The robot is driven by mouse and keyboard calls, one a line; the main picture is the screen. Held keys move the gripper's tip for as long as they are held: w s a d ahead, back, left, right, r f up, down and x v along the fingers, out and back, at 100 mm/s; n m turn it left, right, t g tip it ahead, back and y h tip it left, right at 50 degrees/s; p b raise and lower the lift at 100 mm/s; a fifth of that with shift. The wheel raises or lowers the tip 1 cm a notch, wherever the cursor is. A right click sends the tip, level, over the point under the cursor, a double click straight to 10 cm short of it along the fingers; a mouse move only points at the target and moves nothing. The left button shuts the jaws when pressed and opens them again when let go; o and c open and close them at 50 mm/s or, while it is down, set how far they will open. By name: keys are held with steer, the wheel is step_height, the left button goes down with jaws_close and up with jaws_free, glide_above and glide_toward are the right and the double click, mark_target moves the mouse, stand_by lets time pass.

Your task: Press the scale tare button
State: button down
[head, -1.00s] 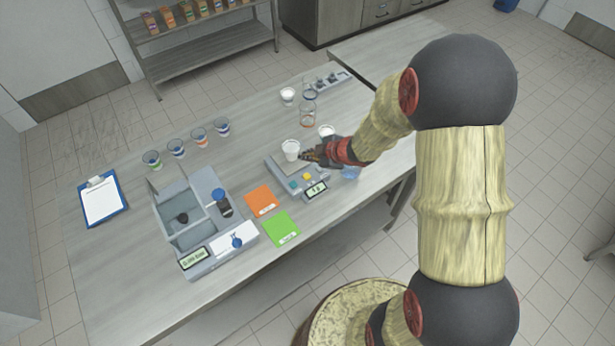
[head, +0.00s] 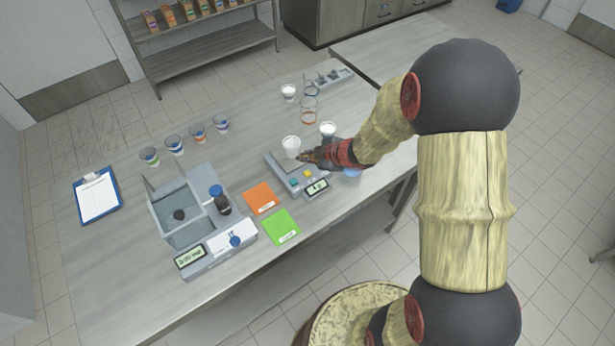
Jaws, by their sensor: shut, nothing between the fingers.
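The scale (head: 281,174) is a grey, low device near the middle of the table. A white cup (head: 291,146) stands on its plate. On its front panel are a teal button (head: 295,182), a yellow button (head: 308,173) and a small display (head: 317,188). Which button is the tare button cannot be read. My gripper (head: 302,157) is shut and empty. It reaches in from the right, just beside the cup and above the scale's right part. Whether it touches the cup or scale cannot be told; it hides part of the scale.
An orange card (head: 260,198) and a green card (head: 281,228) lie left of and in front of the scale. A grey machine with a basin (head: 186,262) stands further left.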

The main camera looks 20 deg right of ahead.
mark_target(306, 175)
steer(key=shift+f+b, duration=2.05)
steer(key=shift+f, duration=0.65)
steer(key=shift+f, duration=0.15)
steer(key=shift+f, duration=0.3)
steer(key=shift+f+b, duration=0.45)
steer(key=shift+r+p, duration=0.9)
steer(key=shift+p, duration=0.05)
step_height(306, 175, up, 5)
steer(key=p, duration=0.5)
steer(key=shift+r, duration=0.1)
